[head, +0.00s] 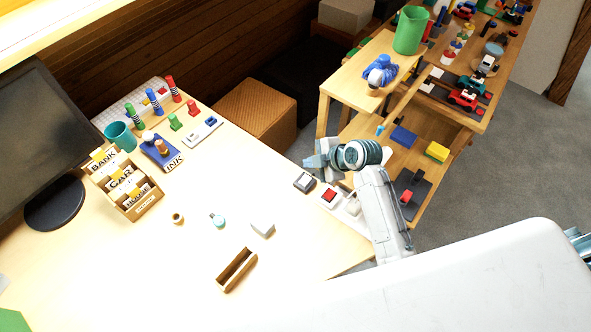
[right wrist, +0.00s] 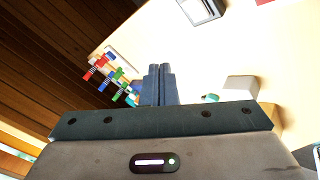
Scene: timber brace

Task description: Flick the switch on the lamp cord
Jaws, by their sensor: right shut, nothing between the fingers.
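No lamp and no cord can be made out. A pale box with a red top (head: 328,196), possibly a switch, lies near the desk's right edge. A dark-framed grey box (head: 304,182) lies just left of it and shows at the top of the right wrist view (right wrist: 201,10). My right gripper (head: 312,162) is by the desk's right edge, just beyond these boxes in the head view. Its fingers (right wrist: 158,85) are shut and empty, and it appears apart from both boxes. My left gripper is out of view.
The desk (head: 185,270) holds a monitor (head: 40,140), a card box (head: 128,190), a teal cup (head: 120,136), an ink pad (head: 161,153) and an open wooden box (head: 237,269). A wooden shelf unit (head: 340,80) with toys stands beyond.

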